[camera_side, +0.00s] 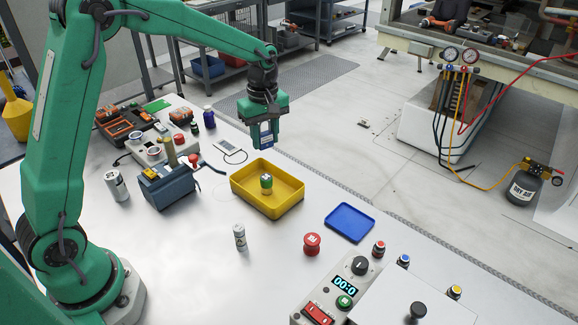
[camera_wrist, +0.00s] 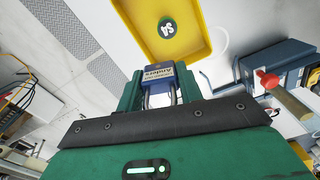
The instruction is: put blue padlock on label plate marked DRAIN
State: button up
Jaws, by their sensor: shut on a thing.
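My gripper (camera_side: 264,122) is shut on the blue padlock (camera_wrist: 158,73) and holds it in the air behind the yellow tray in the side view. In the wrist view the padlock sits between the fingers, with a pale printed label on its body and its metal shackle toward the palm. I cannot make out a plate marked DRAIN in either view.
A yellow tray (camera_side: 288,211) holds a green round item (camera_side: 266,184). A blue tray (camera_side: 350,223), a red button-like item (camera_side: 312,243), a small white bottle (camera_side: 240,237) and a control box (camera_side: 346,287) stand nearer.

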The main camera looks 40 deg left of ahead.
jog(key=w+a+n, duration=0.2)
jog(key=a+n, duration=0.1)
jog(key=a, duration=0.7)
jog(key=shift+f, duration=0.2)
send_over(227, 145)
notch_tip(227, 145, down, 7)
jog(key=shift+s, duration=0.1)
jog(key=shift+d, duration=0.1)
jog(key=shift+f, duration=0.1)
jog(key=shift+f, duration=1.9)
jog(key=shift+f, duration=0.15)
jog(key=o, duration=1)
jog(key=shift+o, duration=0.2)
